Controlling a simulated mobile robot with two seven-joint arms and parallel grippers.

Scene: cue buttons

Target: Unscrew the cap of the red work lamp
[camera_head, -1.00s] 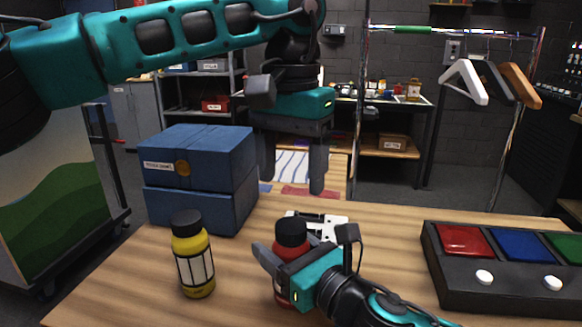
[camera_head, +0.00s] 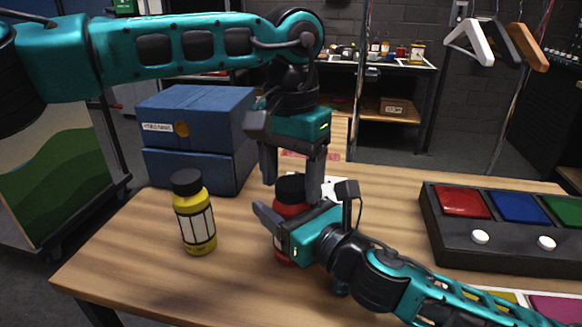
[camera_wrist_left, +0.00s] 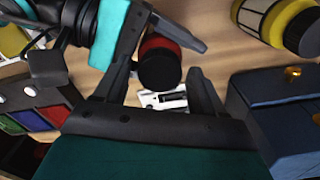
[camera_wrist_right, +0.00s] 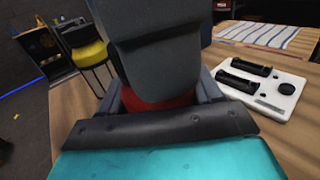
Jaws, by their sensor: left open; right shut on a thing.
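The red work lamp (camera_head: 285,208) stands upright on the table with its black cap (camera_head: 290,187) on top. My right gripper (camera_head: 268,228) is shut around its red body from the side. My left gripper (camera_head: 291,190) points down from above, open, with its fingers on either side of the black cap. In the left wrist view the cap (camera_wrist_left: 159,70) shows between the spread fingers, and I see a gap beside it. In the right wrist view the red body (camera_wrist_right: 155,100) is mostly hidden behind a left finger.
A yellow lamp (camera_head: 195,222) with a black cap stands to the left. A blue box (camera_head: 200,171) is behind it. A white battery holder (camera_wrist_right: 262,87) lies behind the red lamp. A panel (camera_head: 435,233) with coloured buttons is at the right. The table's front left is clear.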

